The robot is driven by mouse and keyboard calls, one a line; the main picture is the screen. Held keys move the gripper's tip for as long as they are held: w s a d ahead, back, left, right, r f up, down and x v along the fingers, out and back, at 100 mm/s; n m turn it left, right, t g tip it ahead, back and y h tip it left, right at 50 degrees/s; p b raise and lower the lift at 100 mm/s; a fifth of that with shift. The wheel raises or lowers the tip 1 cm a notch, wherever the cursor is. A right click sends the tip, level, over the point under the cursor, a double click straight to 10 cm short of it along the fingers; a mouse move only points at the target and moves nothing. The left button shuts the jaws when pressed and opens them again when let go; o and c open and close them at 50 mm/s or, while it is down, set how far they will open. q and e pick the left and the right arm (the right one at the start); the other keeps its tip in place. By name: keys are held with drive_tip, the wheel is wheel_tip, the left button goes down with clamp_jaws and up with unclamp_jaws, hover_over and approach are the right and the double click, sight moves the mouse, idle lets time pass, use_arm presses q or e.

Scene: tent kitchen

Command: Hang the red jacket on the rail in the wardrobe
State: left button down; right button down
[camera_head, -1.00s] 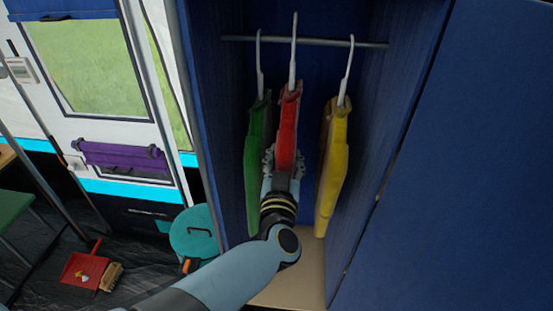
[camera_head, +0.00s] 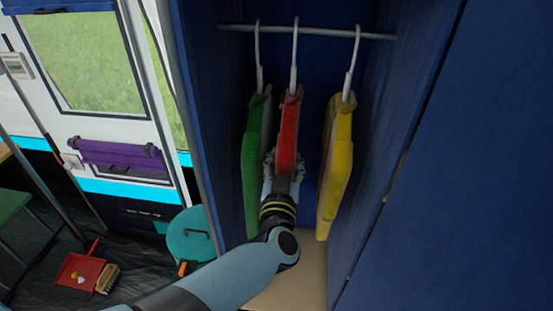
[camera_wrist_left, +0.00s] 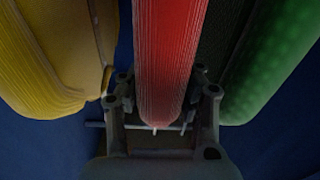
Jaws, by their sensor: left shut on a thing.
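The red jacket (camera_head: 288,125) hangs upright from a white hanger in the blue wardrobe, between a green jacket (camera_head: 252,165) and a yellow one (camera_head: 336,165). My left gripper (camera_head: 284,164) is shut on its lower part. The hanger's hook crosses the rail (camera_head: 330,33), its top slightly above the rail. I cannot tell whether the hook rests on it. In the left wrist view the red jacket (camera_wrist_left: 168,60) runs down between the fingers (camera_wrist_left: 158,105), with yellow (camera_wrist_left: 45,60) at left and green (camera_wrist_left: 275,70) at right. My right gripper is not in view.
The wardrobe's side walls close in left and right; its pale floor (camera_head: 290,285) is below. A narrow gap separates red from green, a wider one red from yellow. A teal round object (camera_head: 190,236) and red dustpan (camera_head: 80,270) are at lower left.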

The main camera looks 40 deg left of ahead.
use_arm(q)
drive_tip(key=shift+r, duration=0.1)
drive_tip(key=c, duration=0.8)
unclamp_jaws()
